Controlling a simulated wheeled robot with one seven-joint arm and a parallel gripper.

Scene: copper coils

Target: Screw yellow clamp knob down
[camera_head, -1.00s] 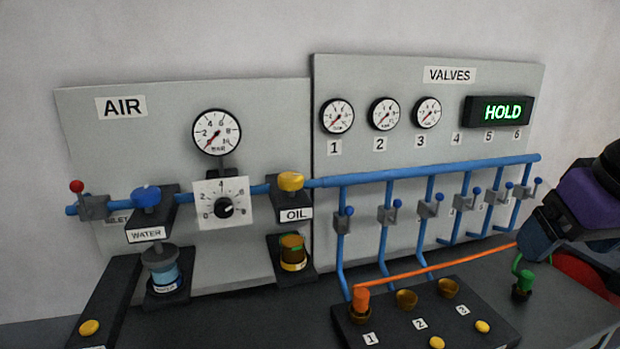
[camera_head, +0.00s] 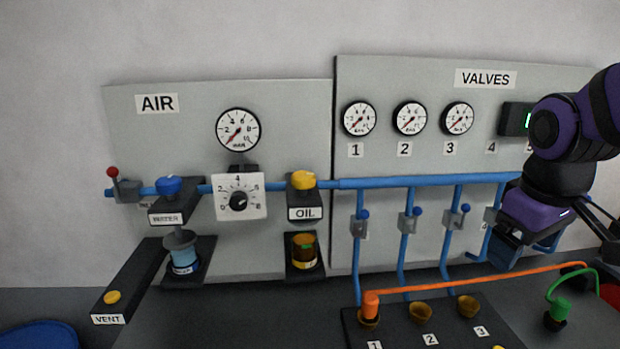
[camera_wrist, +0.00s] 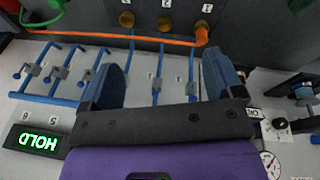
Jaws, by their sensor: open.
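A yellow knob (camera_head: 303,180) sits on top of the black OIL bracket, on the blue pipe near the seam of the two panels. An amber bowl (camera_head: 304,250) stands below it on its own black holder. My gripper (camera_head: 508,250) is in front of the right part of the VALVES panel, well to the right of the yellow knob and apart from it. In the wrist view my gripper (camera_wrist: 166,78) shows two dark blue fingers spread wide with nothing held between them. I cannot make out the yellow knob in the wrist view.
A blue knob (camera_head: 169,186) tops the WATER bracket, and a dial (camera_head: 239,197) stands between the two brackets. Blue valve pipes (camera_head: 405,250) run down to a black block with several cups. An orange hose (camera_head: 480,283) stretches low across the right side. A yellow VENT button (camera_head: 112,297) is at left.

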